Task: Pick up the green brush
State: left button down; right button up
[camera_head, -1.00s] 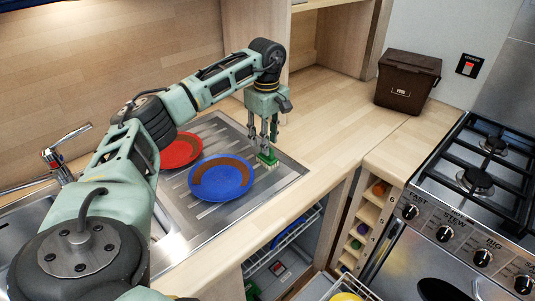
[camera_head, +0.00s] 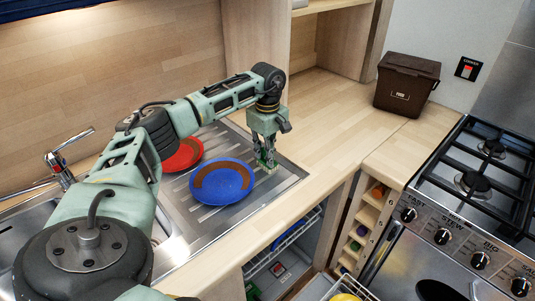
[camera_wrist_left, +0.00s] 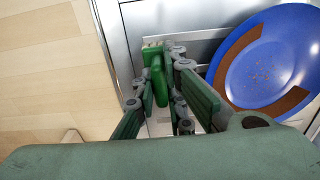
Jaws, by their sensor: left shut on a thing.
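The green brush (camera_head: 266,163) is on the right part of the metal drainer, beside the blue plate. In the left wrist view the brush (camera_wrist_left: 157,78) shows upright between the fingers, with its pale bristle end toward the top. My left gripper (camera_head: 264,157) points down and is shut on the brush. Its fingers (camera_wrist_left: 160,62) cover part of the brush, and I cannot tell whether its bristles touch the drainer. My right gripper is not in view.
The blue plate (camera_head: 222,186) with a brown stain lies close left of the brush. A red plate (camera_head: 184,153) lies behind it. The wooden counter (camera_head: 325,125) to the right is clear up to a brown food bin (camera_head: 405,88). A stove (camera_head: 478,180) stands at the right.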

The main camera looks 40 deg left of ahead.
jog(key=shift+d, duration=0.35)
pick_arm(q)
jog(key=shift+w+r, duration=0.1)
jog(key=shift+r, duration=0.4)
notch_tip(320, 180, up, 3)
jog(key=shift+f+b, duration=0.2)
jog(key=shift+b, duration=0.5)
jog(key=w+d+r+b, duration=0.1)
jog(key=w+d+r, duration=0.5)
jog(key=w, duration=0.3)
jog(key=shift+w+r, duration=0.4)
jog(key=shift+r, duration=0.3)
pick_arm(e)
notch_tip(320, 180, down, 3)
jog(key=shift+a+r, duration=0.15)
pick_arm(q)
jog(key=shift+d, duration=0.1)
